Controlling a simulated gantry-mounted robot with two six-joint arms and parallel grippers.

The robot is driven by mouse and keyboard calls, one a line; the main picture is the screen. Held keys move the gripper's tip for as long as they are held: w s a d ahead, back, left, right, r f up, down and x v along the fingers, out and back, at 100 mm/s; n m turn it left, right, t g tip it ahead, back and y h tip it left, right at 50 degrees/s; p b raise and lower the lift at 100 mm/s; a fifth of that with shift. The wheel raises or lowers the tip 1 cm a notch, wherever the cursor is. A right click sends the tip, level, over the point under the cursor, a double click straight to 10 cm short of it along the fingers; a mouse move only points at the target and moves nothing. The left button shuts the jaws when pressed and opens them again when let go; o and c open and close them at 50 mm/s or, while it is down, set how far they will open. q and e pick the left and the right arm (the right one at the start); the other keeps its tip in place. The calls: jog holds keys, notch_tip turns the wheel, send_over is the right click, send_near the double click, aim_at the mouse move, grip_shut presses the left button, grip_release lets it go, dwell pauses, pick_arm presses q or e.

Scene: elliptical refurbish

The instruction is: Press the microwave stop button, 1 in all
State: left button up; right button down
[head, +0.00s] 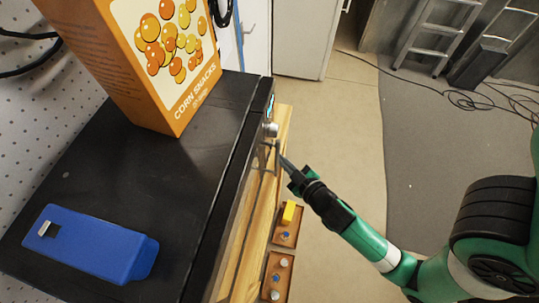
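The black microwave (150,150) is seen from above, its front face turned to the right and at a steep angle. A small lit display (271,104) and a silver knob (271,130) show on the far end of that front. The stop button cannot be told apart at this angle. My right gripper (281,153) comes in from the right, its narrow fingers together and empty. Its tips are close to the front just below the knob; whether they touch it I cannot tell. My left gripper is not in view.
An orange corn snacks box (122,65) and a blue case (90,243) stand on top of the microwave. Below its front are a wooden edge (262,205) and small trays with a yellow block (289,213) and several knobs.

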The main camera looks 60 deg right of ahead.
jog(key=shift+w, duration=0.1)
dwell(0.3)
jog(key=shift+w+a, duration=0.1)
jog(key=shift+w, duration=0.55)
dwell(0.5)
jog(key=shift+s, duration=0.7)
jog(key=s+p, duration=0.2)
jog(key=s+d+p, duration=0.1)
jog(key=s+p, duration=0.2)
jog(key=shift+d, duration=0.1)
dwell(0.5)
